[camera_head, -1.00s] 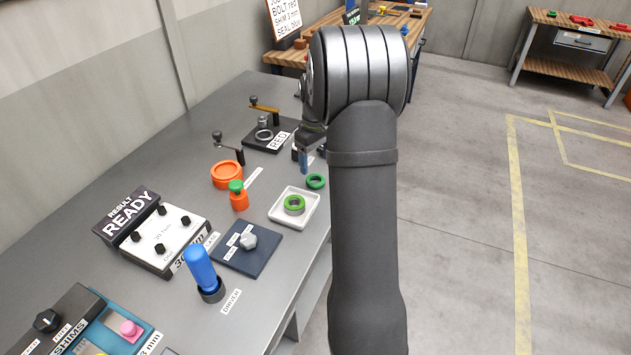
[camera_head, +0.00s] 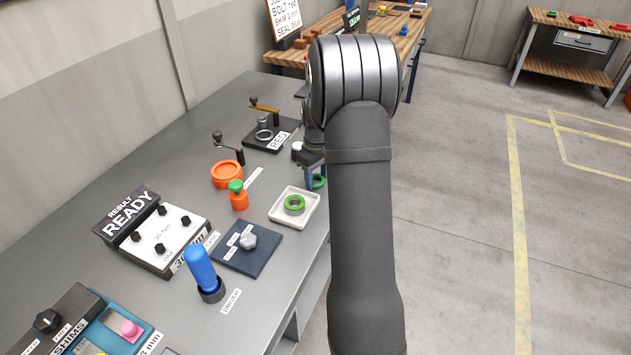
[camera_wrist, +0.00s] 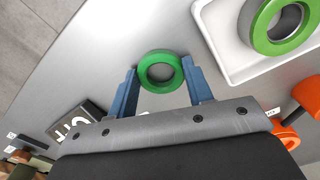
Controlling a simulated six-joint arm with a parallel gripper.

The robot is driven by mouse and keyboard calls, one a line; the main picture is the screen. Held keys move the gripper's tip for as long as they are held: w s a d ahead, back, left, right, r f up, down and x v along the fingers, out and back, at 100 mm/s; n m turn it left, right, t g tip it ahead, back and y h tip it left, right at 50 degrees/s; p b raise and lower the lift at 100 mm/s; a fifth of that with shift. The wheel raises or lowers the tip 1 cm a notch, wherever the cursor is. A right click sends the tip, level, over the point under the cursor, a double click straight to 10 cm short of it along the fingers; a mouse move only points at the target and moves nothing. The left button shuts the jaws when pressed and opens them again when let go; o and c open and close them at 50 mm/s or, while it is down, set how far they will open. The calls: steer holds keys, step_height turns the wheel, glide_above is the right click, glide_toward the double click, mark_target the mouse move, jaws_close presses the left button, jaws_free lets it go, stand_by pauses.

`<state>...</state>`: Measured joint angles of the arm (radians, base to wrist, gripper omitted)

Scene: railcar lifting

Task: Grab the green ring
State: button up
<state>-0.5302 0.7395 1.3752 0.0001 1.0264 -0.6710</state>
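The plain green ring (camera_wrist: 146,82) lies flat on the grey bench top, seen between my two fingers in the wrist view. In the head view, the ring (camera_head: 321,183) is partly hidden behind my gripper (camera_head: 314,180). My gripper (camera_wrist: 159,70) is open, with one blue finger on each side of the ring. The fingertips look very close to its rim; I cannot tell whether they touch it. A second, lighter green ring (camera_head: 294,203) around a grey core sits in a white tray (camera_head: 275,213); it also shows in the wrist view (camera_wrist: 257,30).
An orange bottle with a green cap (camera_head: 238,197) and an orange ring (camera_head: 227,174) stand left of the tray. A navy plate with a hex piece (camera_head: 248,241) is nearer. The bench's right edge is close to my gripper.

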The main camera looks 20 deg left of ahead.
steer(key=shift+c, duration=1.2)
